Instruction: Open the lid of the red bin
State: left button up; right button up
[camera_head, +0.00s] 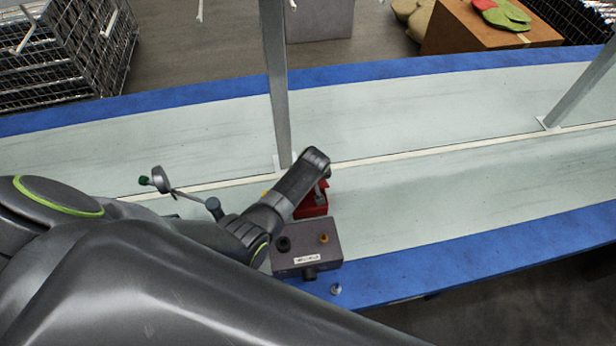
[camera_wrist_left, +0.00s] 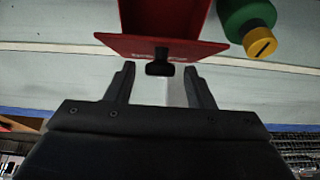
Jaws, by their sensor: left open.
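The red bin (camera_head: 313,206) is on the pale bench top, partly hidden by my left arm in the head view. In the left wrist view the bin (camera_wrist_left: 165,18) shows a flat red plate (camera_wrist_left: 120,43), seemingly its lid, with a short black knob (camera_wrist_left: 158,69) on it. My left gripper (camera_wrist_left: 160,72) is open. The knob appears between its two fingertips, with a gap on each side. I cannot tell the depth between them exactly. In the head view the gripper's fingers are hidden by the arm. My right gripper is not in view.
A grey box (camera_head: 306,262) with knobs sits just in front of the bin. A metal post (camera_head: 276,90) stands behind it. A green cylinder with a yellow end (camera_wrist_left: 245,25) is beside the bin. The bench to the right (camera_head: 450,190) is clear.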

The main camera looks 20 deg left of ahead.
pick_arm(q)
jog(key=c, duration=0.7)
grip_shut()
